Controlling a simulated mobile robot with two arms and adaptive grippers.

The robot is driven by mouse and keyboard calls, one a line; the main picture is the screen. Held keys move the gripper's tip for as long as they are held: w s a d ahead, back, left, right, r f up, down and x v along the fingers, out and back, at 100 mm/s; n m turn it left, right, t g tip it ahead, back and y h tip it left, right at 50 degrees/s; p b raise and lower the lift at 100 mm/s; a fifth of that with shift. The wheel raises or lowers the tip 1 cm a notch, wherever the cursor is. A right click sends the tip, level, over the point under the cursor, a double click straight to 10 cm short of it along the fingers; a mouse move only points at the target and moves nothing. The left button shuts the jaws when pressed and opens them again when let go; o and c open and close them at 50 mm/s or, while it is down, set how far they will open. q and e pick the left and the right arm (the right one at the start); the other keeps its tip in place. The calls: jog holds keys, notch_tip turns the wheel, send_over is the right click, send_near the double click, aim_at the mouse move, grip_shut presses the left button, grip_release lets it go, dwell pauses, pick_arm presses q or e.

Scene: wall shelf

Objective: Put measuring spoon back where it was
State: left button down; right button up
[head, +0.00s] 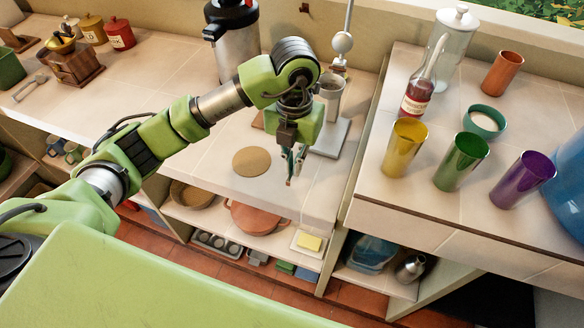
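My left gripper (295,170) points down above the front part of the middle counter (215,165), right of a round tan mat (251,161). Its fingers are close together and seen at an angle, so I cannot tell whether they are shut or hold something thin. I cannot make out a measuring spoon for sure. A small metal utensil (30,88) with a long handle lies on the left counter, too small to identify. My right gripper is not in view.
A grey device with a metal cup (331,85) stands just behind the gripper. Yellow (405,147), green (461,162) and purple (521,180) cups stand on the raised right counter (400,185). Shelves below hold a terracotta pot (257,218) and a yellow sponge (309,242).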

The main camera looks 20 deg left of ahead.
aim_at(292, 181)
pick_arm(q)
jog(key=shift+w+a+f, duration=0.3)
jog(key=shift+w+f, duration=0.1)
jog(key=shift+f, duration=0.15)
jog(key=f, duration=0.1)
jog(key=f+p, duration=0.2)
jog(key=shift+w+a, duration=0.15)
jog(key=shift+w, duration=0.1)
jog(key=shift+f, duration=0.4)
jog(key=shift+f, duration=0.1)
jog(key=shift+f, duration=0.15)
jog(key=c, duration=2.2)
grip_release()
jog(key=shift+c, duration=0.2)
